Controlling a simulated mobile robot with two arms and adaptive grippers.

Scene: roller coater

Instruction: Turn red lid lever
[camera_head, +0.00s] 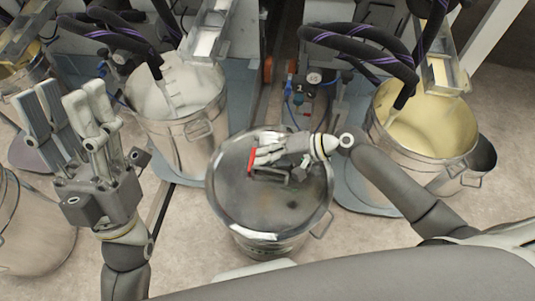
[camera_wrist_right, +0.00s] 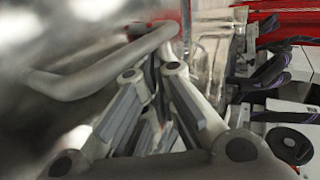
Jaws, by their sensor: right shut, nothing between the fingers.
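The red lid lever (camera_head: 251,160) shows as a short red bar on the metal lid (camera_head: 245,205) of the middle pot. My right gripper (camera_head: 259,157) is low over the lid with its fingertips beside the lever; I cannot tell whether they touch it. It is shut and empty. In the right wrist view my right gripper (camera_wrist_right: 152,105) lies close to the lid's grey bar handle (camera_wrist_right: 100,78). My left gripper (camera_head: 64,112) is raised at the left, fingers spread apart, open and empty, away from the lid.
An open pot with whitish contents (camera_head: 185,130) stands behind and left. An open pot with yellow contents (camera_head: 425,150) stands right. Hoses (camera_head: 360,45) hang over both. The middle pot's side handle (camera_head: 322,224) juts out at right.

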